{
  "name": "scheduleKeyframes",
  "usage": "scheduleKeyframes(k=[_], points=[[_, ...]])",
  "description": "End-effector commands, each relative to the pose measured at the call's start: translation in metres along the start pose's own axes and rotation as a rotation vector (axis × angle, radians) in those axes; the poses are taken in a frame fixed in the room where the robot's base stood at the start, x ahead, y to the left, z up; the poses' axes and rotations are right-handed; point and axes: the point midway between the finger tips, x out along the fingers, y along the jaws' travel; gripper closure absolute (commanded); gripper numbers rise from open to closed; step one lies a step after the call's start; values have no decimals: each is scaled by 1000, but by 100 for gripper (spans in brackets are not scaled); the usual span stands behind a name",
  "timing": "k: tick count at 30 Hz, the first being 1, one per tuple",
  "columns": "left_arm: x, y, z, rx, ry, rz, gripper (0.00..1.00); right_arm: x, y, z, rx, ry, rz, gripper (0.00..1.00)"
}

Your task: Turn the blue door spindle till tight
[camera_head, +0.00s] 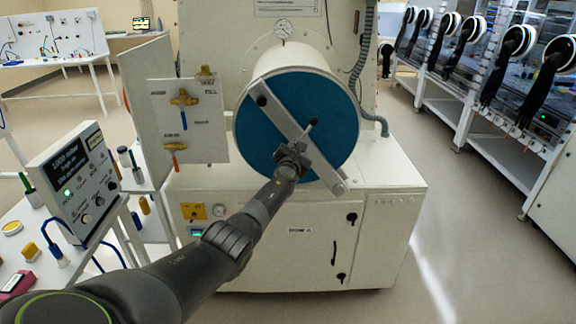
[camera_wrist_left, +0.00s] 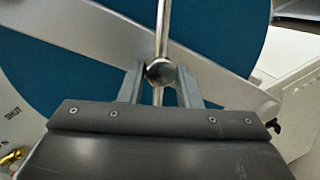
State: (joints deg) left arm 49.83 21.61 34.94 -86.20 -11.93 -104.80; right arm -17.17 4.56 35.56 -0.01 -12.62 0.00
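The round blue door (camera_head: 262,128) closes the front of a white cylindrical chamber, with a grey bar (camera_head: 268,104) running diagonally across it. The door's spindle has a rounded metal hub (camera_wrist_left: 160,72) at the middle of the bar and a thin cross rod (camera_head: 309,128), which stands upright in the left wrist view (camera_wrist_left: 162,25). My left gripper (camera_head: 294,151) is at the hub. Its two fingers (camera_wrist_left: 160,80) sit close against both sides of the hub, with the rod's near part between them. It partly hides the hub in the head view. My right gripper is not in view.
A valve panel (camera_head: 188,120) stands left of the door. A white control box (camera_head: 78,180) and loose parts stand on a table at lower left. A white cabinet (camera_head: 300,240) is below the door. Gloveboxes (camera_head: 480,90) line the right, with clear floor before them.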

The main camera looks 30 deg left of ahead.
Motion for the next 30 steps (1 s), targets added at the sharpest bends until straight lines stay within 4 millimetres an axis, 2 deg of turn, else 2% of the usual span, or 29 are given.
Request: scheduleKeyframes(k=[1,11,16,23,30], points=[[-5,3,5,-1,1,-1,70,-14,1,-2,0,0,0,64],[-43,3,4,-3,3,-1,70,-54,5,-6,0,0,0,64],[-70,2,4,-2,3,-2,70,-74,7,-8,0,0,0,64],[-102,0,1,-4,2,-2,70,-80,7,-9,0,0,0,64],[-131,-1,-1,-3,2,-2,70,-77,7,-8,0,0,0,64]])
